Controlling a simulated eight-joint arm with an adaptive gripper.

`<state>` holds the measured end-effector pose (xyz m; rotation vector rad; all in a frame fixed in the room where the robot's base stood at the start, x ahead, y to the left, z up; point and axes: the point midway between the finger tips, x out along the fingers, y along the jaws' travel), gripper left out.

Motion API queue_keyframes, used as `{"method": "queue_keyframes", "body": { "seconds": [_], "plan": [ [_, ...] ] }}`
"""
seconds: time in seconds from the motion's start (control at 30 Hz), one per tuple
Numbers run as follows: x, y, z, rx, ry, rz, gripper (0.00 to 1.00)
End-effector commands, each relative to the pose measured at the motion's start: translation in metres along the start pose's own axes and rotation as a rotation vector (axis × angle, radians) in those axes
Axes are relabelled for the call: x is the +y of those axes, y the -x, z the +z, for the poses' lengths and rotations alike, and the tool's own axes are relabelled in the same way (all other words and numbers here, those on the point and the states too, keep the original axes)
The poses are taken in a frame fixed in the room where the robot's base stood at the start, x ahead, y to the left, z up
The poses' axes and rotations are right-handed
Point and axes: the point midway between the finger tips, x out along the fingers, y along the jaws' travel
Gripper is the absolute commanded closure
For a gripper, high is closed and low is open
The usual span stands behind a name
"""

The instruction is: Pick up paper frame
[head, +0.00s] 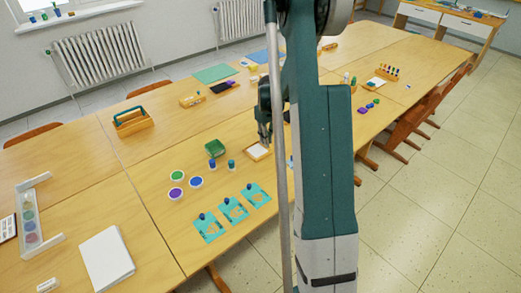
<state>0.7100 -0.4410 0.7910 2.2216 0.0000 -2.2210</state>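A small wooden frame with a white inside (251,155), which looks like the paper frame, lies on the table close to my arm. My gripper (265,142) points down just above its right side. From this angle I cannot tell whether the fingers touch the frame. The fingers are small and dark, and their opening is unclear. My arm stands in front of the table just right of the frame and may hide part of that area.
Left of the frame are a green box (215,148), small dark blue jars (231,164) and round paint pots (177,176). Teal cards with blue knobs (234,210) lie nearer the front edge. A wooden caddy (132,122) stands farther left. A white paper stack (107,260) lies front left.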

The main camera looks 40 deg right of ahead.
Motion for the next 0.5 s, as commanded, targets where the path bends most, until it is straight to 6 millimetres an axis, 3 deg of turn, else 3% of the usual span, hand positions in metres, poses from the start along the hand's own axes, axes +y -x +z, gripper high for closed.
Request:
{"method": "queue_keyframes", "body": {
  "seconds": [0.5],
  "plan": [
    [-0.0001, 0.0029, 0.0001, 0.0, 0.0, 0.0, 0.98]
  ]
}}
